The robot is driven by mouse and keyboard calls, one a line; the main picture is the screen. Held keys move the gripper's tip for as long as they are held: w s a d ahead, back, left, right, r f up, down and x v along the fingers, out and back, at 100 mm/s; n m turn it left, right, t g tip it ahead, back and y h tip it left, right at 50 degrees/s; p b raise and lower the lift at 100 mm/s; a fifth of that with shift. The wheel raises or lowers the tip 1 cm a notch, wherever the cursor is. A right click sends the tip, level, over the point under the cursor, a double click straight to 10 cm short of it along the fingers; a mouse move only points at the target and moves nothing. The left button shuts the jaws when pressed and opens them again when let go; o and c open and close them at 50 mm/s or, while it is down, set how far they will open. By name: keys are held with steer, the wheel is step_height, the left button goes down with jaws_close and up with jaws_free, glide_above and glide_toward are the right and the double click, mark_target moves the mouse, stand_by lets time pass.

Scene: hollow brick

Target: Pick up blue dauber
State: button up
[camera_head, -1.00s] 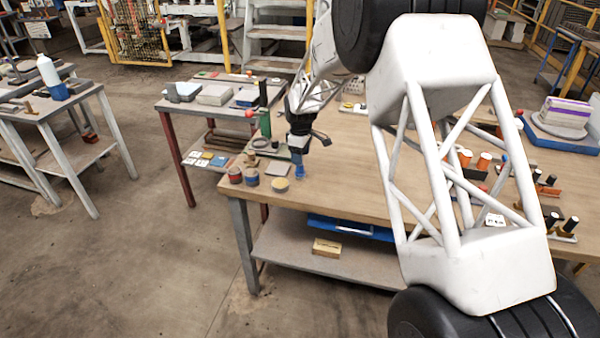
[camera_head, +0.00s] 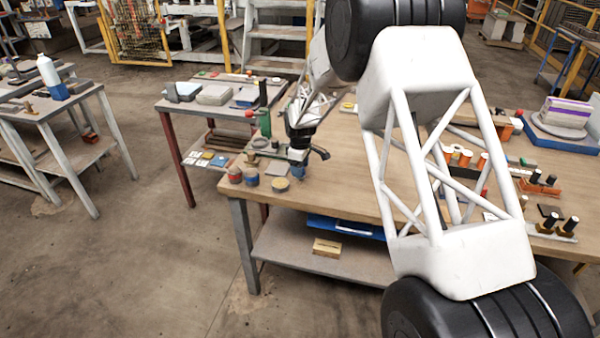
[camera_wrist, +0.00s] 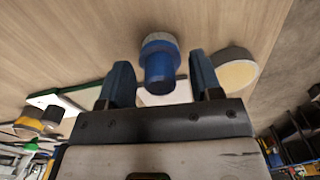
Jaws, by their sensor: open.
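The blue dauber (camera_wrist: 161,66) stands on the wooden table in the wrist view, a blue cylinder with a wider blue collar and a pale rim at its far end. My gripper (camera_wrist: 160,70) is open, with one blue finger on the left of the dauber and one on the right. Gaps show between the dauber and both fingers. In the head view my gripper (camera_head: 298,170) is low over the near left part of the table, and I cannot tell the dauber apart from the blue fingers there.
A round pot with a tan top (camera_wrist: 237,74) is close beside the right finger. In the head view it (camera_head: 280,185) sits near the table's front edge, with two more pots (camera_head: 251,177) to its left. A green stand (camera_head: 265,110) rises behind. Bare tabletop (camera_head: 345,185) lies to the right.

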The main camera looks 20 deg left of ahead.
steer(key=c, duration=1)
steer(key=shift+r, duration=0.15)
steer(key=shift+r, duration=1.45)
steer(key=shift+s+d+r, duration=0.15)
steer(key=shift+s+r, duration=0.1)
steer(key=s+d, duration=0.3)
steer(key=s, duration=0.4)
steer(key=s+d+r, duration=0.1)
steer(key=s+d, duration=0.3)
steer(key=s, duration=0.2)
steer(key=shift+s+r, duration=0.15)
steer(key=shift+s, duration=0.2)
